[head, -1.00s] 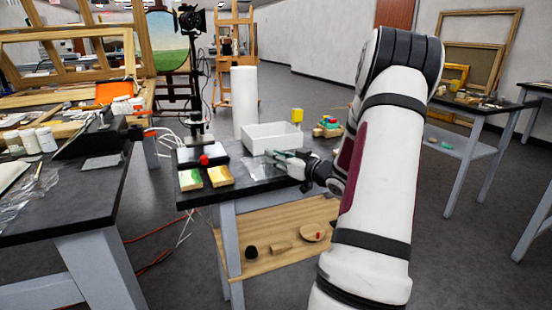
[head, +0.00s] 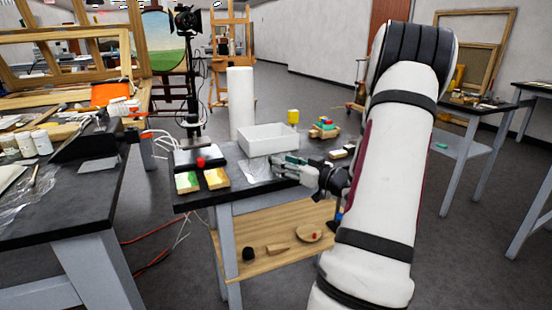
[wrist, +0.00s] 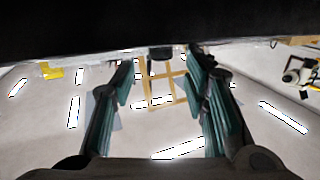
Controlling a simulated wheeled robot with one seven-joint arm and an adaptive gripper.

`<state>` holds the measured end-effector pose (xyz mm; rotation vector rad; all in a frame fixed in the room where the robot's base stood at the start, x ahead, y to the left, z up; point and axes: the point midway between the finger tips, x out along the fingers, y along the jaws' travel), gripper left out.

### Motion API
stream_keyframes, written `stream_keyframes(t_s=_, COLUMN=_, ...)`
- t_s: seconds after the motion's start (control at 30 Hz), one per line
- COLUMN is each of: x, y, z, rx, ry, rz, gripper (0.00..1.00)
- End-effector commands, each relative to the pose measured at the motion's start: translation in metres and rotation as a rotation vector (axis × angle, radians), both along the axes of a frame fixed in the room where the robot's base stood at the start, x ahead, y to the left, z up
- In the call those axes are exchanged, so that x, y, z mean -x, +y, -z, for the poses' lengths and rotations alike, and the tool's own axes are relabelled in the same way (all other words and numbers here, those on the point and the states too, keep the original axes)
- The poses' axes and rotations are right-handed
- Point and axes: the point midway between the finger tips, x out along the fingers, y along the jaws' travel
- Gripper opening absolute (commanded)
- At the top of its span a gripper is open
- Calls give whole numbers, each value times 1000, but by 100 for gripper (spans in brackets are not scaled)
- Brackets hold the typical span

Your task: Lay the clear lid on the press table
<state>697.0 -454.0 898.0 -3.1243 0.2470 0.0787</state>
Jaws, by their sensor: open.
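A clear, shiny flat piece (head: 255,171) lies on the black top of the middle table (head: 228,200), in front of the white open box. I cannot tell whether it is the clear lid or loose plastic film; its right end is partly hidden by my fingers. My gripper (head: 281,167) is just right of it, low over or near the tabletop; I cannot tell if they touch. In the wrist view my gripper (wrist: 158,78) has its two fingers spread apart, with nothing between them. That view looks at the ceiling and a wooden easel, not the table.
The white box (head: 268,139) stands behind my fingers, with a white roll (head: 240,100) behind it. Two painted blocks (head: 216,179) and a dark tray with a red knob (head: 201,162) are at left. Crumpled plastic (head: 65,212) lies on the left table.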

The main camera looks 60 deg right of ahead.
Motion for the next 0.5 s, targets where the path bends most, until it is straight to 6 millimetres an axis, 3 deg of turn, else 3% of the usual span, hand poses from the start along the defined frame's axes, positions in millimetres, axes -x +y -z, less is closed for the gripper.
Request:
stream_keyframes(t_s=0.23, x=45, y=6, z=-3, rx=1, ry=1, rz=2, gripper=41)
stream_keyframes(t_s=0.5, x=61, y=10, z=-3, rx=0, ry=0, rz=-1, gripper=41)
